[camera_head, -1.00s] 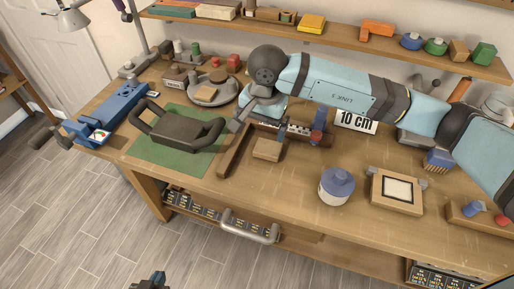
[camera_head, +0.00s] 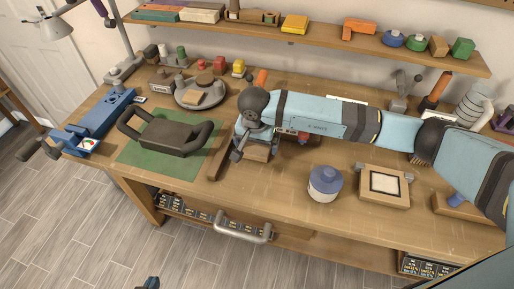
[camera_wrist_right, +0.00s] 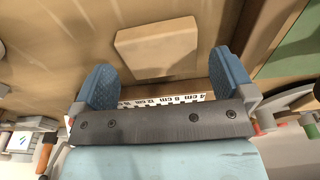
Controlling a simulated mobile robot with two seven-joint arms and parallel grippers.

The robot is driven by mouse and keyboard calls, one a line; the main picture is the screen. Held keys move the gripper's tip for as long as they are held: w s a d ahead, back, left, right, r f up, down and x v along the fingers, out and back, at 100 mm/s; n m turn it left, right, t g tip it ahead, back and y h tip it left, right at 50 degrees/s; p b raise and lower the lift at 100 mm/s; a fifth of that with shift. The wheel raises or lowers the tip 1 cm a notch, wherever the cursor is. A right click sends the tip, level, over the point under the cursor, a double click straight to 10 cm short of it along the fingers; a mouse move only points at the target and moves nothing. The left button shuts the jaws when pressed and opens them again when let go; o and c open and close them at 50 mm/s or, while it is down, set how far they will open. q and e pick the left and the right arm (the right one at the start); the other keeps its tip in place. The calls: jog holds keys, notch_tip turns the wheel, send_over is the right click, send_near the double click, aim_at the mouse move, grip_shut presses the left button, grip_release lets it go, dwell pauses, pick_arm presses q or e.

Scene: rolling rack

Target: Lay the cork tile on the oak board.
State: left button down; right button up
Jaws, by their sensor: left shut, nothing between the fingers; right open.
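A pale tan square block (camera_head: 258,153) lies on the workbench beside a dark wood strip; it also shows in the right wrist view (camera_wrist_right: 157,45). A thin tan tile (camera_head: 194,98) lies on a round grey dish further back. I cannot tell for certain which of these is the cork tile, or which piece is the oak board. My right gripper (camera_head: 252,146) is open over the block, its blue fingers (camera_wrist_right: 162,62) on either side of it in the wrist view, not closed on it. My left gripper (camera_head: 147,283) is shut and empty at the bottom edge, away from the bench.
A green mat (camera_head: 130,152) with a dark two-handled tool (camera_head: 172,136) is left. A blue-lidded jar (camera_head: 325,183) and a framed white square (camera_head: 383,184) are right. The bench front is clear.

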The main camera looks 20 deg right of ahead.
pick_arm(q)
jog(key=shift+r, duration=0.3)
pick_arm(e)
jog(key=shift+w+f, duration=0.15)
jog(key=shift+f, duration=0.9)
jog(key=c, duration=0.8)
jog(key=shift+r, duration=0.1)
